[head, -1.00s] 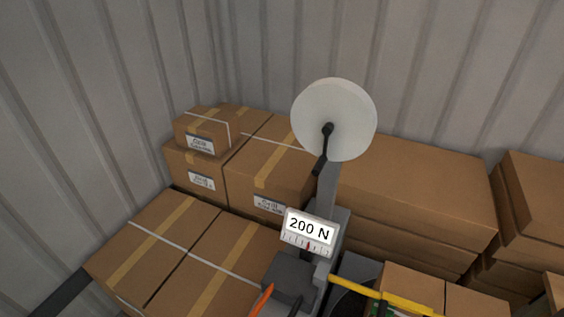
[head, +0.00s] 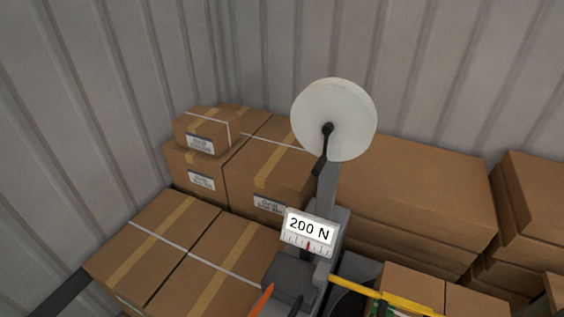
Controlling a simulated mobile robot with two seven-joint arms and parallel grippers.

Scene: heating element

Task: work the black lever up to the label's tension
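A grey machine (head: 330,225) with an upright post stands in the lower middle. A black crank-like arm (head: 323,150) hangs in front of a white disc (head: 350,110) at the post's top. I cannot tell which dark part is the task's lever. Neither gripper is in view.
Strapped cardboard boxes (head: 155,245) lie at the left, with more boxes (head: 415,190) behind and at the right. A yellow bar (head: 385,295) runs to the lower right of the machine. Corrugated metal walls close off the back and left.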

